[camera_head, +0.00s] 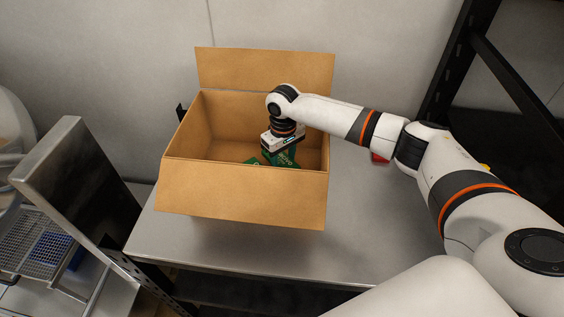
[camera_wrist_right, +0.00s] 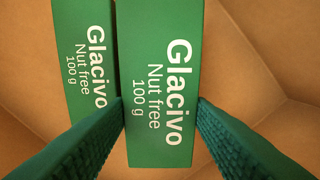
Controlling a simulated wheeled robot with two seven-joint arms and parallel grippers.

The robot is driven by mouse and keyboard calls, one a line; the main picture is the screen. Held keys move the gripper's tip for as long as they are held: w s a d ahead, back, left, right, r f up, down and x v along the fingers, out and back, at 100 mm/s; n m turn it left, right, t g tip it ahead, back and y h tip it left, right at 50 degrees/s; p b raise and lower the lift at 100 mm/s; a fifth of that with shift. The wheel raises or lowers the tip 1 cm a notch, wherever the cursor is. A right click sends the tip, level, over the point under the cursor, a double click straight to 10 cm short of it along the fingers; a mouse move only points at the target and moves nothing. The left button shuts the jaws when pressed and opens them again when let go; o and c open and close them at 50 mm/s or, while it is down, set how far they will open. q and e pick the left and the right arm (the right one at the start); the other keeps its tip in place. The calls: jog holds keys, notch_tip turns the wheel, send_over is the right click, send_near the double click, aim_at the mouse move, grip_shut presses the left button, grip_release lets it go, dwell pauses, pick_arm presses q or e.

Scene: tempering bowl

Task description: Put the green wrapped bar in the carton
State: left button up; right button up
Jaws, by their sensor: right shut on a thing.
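The open brown carton (camera_head: 240,195) stands on the steel table with its flaps folded out. My right gripper (camera_head: 281,150) reaches down into it. In the right wrist view, the right gripper (camera_wrist_right: 160,108) is shut on a green wrapped bar (camera_wrist_right: 158,60) with white print reading "Glacivo Nut free 100 g". The held bar (camera_head: 285,158) also shows in the head view, inside the carton walls. A second, like green bar (camera_wrist_right: 85,60) is close beside it on the left; its edge shows low in the carton (camera_head: 252,162). Whether the held bar touches the carton floor is unclear. My left gripper is out of view.
A small red thing (camera_head: 380,157) is partly hidden behind my right arm. A steel panel (camera_head: 80,185) and wire racks (camera_head: 35,245) stand at the left. A black rack frame (camera_head: 510,75) is at the right.

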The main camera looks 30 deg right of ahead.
aim_at(283, 161)
notch_tip(283, 161, down, 2)
jog(key=shift+f, duration=0.2)
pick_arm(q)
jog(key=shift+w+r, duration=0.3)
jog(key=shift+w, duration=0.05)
pick_arm(e)
jog(key=shift+f, duration=0.15)
jog(key=o, duration=0.8)
jog(key=shift+f, duration=0.15)
jog(key=shift+c, duration=0.2)
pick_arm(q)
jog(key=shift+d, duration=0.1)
pick_arm(e)
notch_tip(283, 161, up, 11)
jog(key=shift+r+b, duration=0.1)
jog(key=shift+b, duration=1.05)
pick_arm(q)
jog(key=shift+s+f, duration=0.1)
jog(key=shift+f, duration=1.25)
pick_arm(e)
jog(key=shift+r, duration=0.6)
